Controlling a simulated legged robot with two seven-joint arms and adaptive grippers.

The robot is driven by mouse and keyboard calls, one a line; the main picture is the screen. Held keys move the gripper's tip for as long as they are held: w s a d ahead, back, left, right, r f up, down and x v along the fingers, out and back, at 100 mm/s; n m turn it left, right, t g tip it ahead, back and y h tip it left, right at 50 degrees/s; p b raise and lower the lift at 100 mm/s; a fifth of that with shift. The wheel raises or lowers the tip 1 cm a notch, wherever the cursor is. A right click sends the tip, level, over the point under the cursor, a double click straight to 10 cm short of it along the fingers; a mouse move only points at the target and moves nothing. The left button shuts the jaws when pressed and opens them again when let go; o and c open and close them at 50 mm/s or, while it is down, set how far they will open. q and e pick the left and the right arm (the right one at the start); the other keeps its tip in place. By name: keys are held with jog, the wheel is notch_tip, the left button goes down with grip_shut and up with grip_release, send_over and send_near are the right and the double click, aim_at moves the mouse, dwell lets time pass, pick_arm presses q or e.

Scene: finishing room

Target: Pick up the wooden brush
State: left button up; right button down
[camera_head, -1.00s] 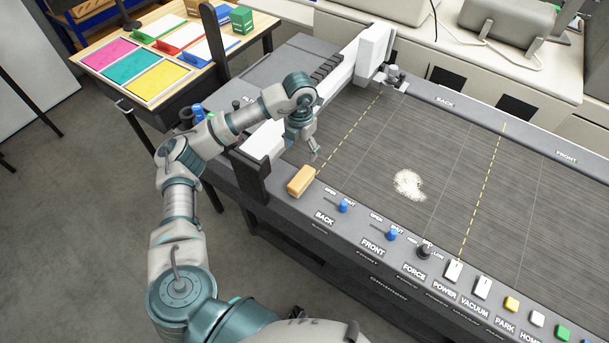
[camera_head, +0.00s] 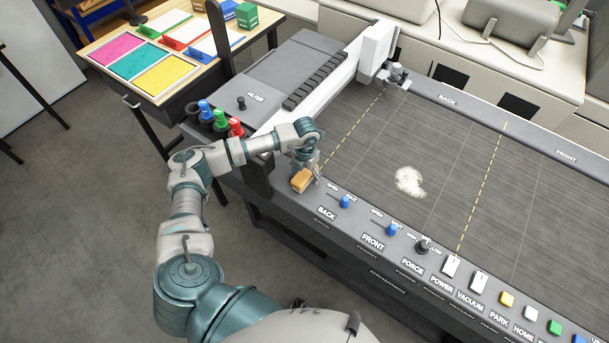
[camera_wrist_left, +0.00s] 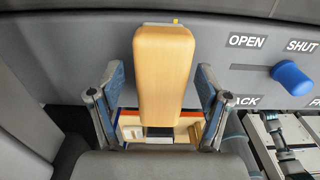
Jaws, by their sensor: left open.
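The wooden brush (camera_head: 303,180) is a small tan block at the front left edge of the dark cutting table, beside the OPEN/SHUT panel. In the left wrist view the brush (camera_wrist_left: 163,70) stands out large and upright in the picture, between the two fingers. My left gripper (camera_head: 312,175) is right at the brush in the head view, partly covering it. In the wrist view the left gripper (camera_wrist_left: 160,105) is open, one finger on each side of the brush, with visible gaps. My right gripper is not in view.
A blue BACK lever (camera_head: 345,201) sits just right of the brush. A pale powder pile (camera_head: 410,181) lies on the table's dark bed (camera_head: 455,165).

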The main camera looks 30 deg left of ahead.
aim_at(305, 171)
pick_arm(q)
jog(key=c, duration=1.3)
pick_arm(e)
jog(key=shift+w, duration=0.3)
pick_arm(q)
jog(key=shift+r, duration=0.1)
